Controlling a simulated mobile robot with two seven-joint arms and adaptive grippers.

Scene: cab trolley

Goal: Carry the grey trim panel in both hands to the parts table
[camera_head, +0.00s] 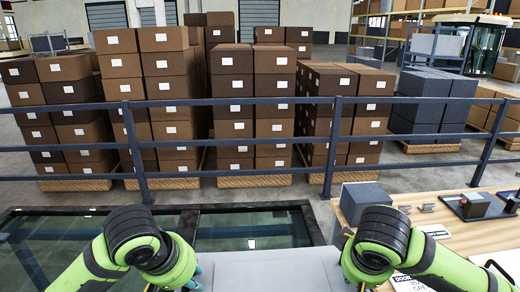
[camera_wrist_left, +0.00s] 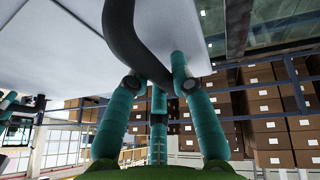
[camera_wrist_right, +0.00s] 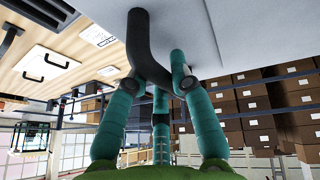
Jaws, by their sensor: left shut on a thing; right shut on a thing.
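The grey trim panel (camera_head: 265,272) is at the bottom middle of the head view, between my two arms, with its near part cut off. My left gripper (camera_wrist_left: 153,82) is shut on a dark curved handle (camera_wrist_left: 122,30) on the panel's underside. My right gripper (camera_wrist_right: 153,82) is shut on a similar handle (camera_wrist_right: 139,35). Teal fingers of the left gripper (camera_head: 196,279) just show in the head view; the right fingers are mostly hidden there. The wooden parts table (camera_head: 455,235) is at the right. I cannot tell whether the panel overlaps its edge.
A grey box (camera_head: 362,202), metal brackets (camera_head: 417,208), a dark device (camera_head: 480,206) and printed labels (camera_head: 436,231) are on the table. A dark-framed glass surface (camera_head: 255,228) is at left. A blue railing (camera_head: 335,150) crosses behind, before stacked cartons (camera_head: 235,90).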

